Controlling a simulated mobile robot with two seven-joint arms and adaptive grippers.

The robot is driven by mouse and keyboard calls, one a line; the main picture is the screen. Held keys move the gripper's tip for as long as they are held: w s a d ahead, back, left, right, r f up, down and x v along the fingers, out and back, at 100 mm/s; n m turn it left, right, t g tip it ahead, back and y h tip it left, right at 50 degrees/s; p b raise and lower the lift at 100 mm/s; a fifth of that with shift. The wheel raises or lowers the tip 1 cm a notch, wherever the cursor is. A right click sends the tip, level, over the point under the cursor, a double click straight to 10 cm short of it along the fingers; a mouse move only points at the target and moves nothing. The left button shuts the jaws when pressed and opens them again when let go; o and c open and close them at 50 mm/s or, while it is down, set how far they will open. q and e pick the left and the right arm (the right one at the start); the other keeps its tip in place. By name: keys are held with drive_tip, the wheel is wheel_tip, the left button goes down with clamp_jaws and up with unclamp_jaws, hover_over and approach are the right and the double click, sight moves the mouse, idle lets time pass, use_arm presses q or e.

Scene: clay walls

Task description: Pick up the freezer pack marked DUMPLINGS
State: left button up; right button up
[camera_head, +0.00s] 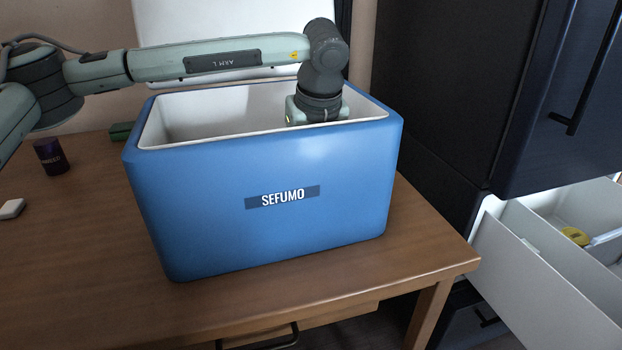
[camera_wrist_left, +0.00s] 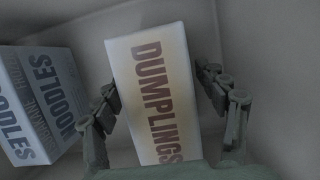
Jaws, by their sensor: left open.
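The freezer pack marked DUMPLINGS (camera_wrist_left: 152,95) is a pale box with brown lettering, seen in the left wrist view inside the white-lined blue cooler box (camera_head: 262,205). The cooler's front wall hides the pack in the head view. My left arm reaches down into the right part of the cooler. My left gripper (camera_wrist_left: 165,98) is open, with one finger on each side of the pack; I cannot tell whether they touch it. My right gripper is in neither view.
A NOODLES pack (camera_wrist_left: 42,100) lies left of the DUMPLINGS pack. The cooler walls surround the gripper closely. On the wooden table (camera_head: 60,265) are a dark can (camera_head: 51,157) and a white item (camera_head: 11,209). An open drawer (camera_head: 540,280) stands at right.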

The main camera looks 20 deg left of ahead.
use_arm(q)
drive_tip(key=shift+c, duration=0.3)
drive_tip(key=c, duration=1.4)
